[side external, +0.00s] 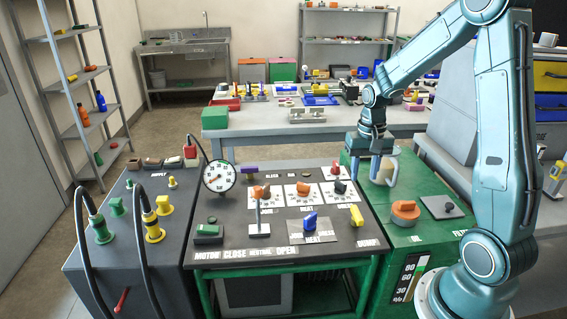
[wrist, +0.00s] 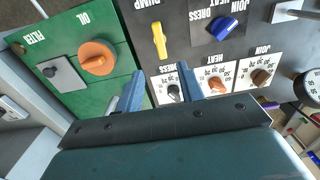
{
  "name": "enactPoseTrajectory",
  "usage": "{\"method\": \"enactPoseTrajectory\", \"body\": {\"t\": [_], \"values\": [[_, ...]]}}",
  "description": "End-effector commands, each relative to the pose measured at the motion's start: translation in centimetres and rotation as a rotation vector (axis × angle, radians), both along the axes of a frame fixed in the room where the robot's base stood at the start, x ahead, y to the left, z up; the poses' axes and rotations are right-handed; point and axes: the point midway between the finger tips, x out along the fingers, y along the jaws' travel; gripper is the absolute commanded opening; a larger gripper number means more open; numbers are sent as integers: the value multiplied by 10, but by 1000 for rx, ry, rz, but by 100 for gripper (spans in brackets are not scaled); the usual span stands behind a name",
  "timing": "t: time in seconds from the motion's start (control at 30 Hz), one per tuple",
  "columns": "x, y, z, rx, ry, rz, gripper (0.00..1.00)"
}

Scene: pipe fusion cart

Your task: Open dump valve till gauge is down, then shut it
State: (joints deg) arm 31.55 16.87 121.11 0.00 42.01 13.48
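The dump valve is a yellow handle (side external: 356,215) by the DUMP label at the right of the dark panel. In the wrist view the yellow handle (wrist: 160,40) lies lengthwise up the picture, just beyond my fingertips. My gripper (side external: 384,182) is above the green oil cabinet, at the panel's back right. In the wrist view my gripper (wrist: 160,74) is open, with nothing between its fingers and the handle apart from them. The round white gauge (side external: 219,176) stands at the panel's back left; its needle is too small to read surely.
An orange oil cap (side external: 404,211) and a grey filter plate (side external: 441,207) sit on the green cabinet. A lever (side external: 258,215) stands upright at the panel's front.

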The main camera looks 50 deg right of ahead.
Motion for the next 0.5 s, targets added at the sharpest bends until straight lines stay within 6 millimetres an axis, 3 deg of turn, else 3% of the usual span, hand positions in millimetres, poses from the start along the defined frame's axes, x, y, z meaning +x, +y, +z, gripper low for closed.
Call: {"method": "enactPoseTrajectory", "body": {"t": [0.5], "values": [[-1,1,-64,3,4,0,38]]}}
